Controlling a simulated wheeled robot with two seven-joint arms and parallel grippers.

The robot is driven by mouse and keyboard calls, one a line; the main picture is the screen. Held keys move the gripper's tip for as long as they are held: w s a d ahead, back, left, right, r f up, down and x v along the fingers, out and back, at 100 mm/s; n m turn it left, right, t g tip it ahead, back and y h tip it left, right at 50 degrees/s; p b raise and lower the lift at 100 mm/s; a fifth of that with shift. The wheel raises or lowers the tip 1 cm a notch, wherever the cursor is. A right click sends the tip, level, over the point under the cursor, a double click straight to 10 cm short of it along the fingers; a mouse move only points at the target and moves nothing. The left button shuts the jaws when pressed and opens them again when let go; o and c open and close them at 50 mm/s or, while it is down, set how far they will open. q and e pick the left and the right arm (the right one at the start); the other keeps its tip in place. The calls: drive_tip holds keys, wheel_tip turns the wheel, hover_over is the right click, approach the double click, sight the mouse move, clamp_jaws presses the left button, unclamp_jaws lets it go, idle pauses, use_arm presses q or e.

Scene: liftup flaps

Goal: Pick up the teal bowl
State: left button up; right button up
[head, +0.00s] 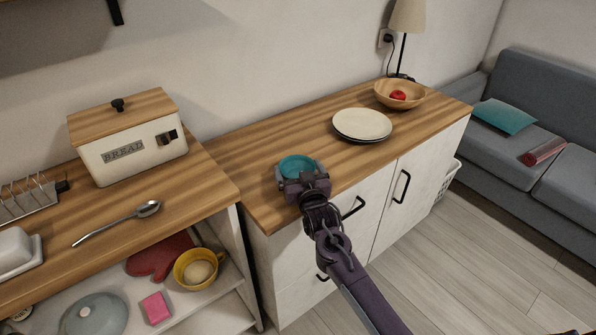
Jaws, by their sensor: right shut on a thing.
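The teal bowl (297,165) is at the left front of the wooden cabinet top (250,143). My right gripper (301,182) is at the bowl's near side and shut on it. The gripper hides the near part of the bowl, and I cannot tell whether the bowl rests on the wood or is slightly above it. My left gripper is not in view.
Stacked plates (362,124) and a wooden bowl (412,96) with a red fruit (398,95) stand to the right. A bread box (128,140) and a spoon (116,223) are on the left counter. Bare wood lies behind the teal bowl.

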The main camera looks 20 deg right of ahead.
wheel_tip(320, 180, up, 20)
drive_tip(key=s+a+f+y+p, duration=0.15)
drive_tip(key=s+f, duration=0.25)
drive_tip(key=s, duration=0.7)
drive_tip(key=s+f+h+p, duration=0.1)
drive_tip(key=s+f+p, duration=0.25)
drive_tip(key=s, duration=0.75)
drive_tip(key=w+r+b, duration=0.2)
drive_tip(key=w+r, duration=0.1)
drive_tip(key=w, duration=0.8)
drive_tip(key=w+d+r+b, duration=0.1)
drive_tip(key=w+r, duration=0.3)
drive_tip(key=w, duration=0.7)
drive_tip(key=shift+d+r+b, duration=0.3)
drive_tip(key=shift+b, duration=0.6)
drive_tip(key=shift+f, duration=0.15)
